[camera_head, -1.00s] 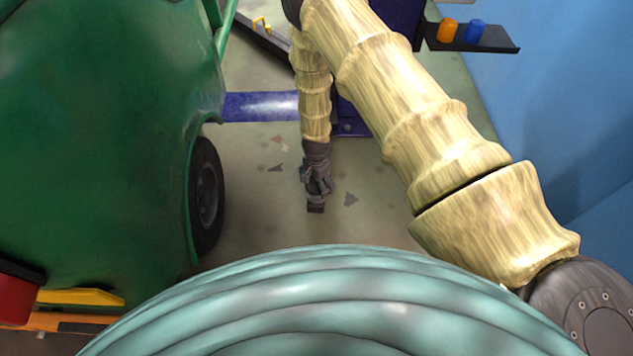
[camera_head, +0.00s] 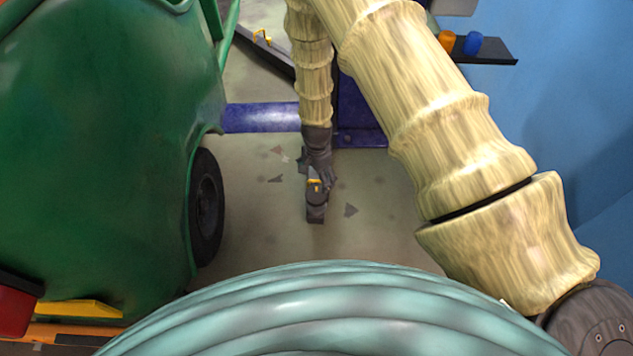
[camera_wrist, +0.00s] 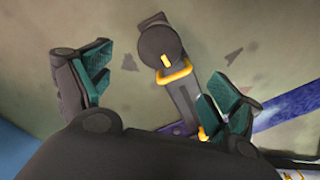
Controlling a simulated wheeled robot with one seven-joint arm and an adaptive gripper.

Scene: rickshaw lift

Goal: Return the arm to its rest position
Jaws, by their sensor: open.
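My arm reaches down from the upper right in the head view. My gripper (camera_head: 317,165) is at its end, low over the floor between the green vehicle and the blue wall. In the wrist view my gripper (camera_wrist: 160,85) is open, with its green-padded fingers wide apart and nothing held. A dark pedal-like part (camera_head: 316,208) with a yellow loop lies just below the gripper in the head view. The same dark part (camera_wrist: 162,45) shows between and beyond the fingers in the wrist view. The exact gap between gripper and part cannot be told.
A green vehicle body (camera_head: 95,150) with a black wheel (camera_head: 206,205) fills the left. A blue beam (camera_head: 260,117) crosses the floor behind the gripper. A dark shelf (camera_head: 490,57) with an orange and a blue object is at the upper right, by the blue wall (camera_head: 560,110).

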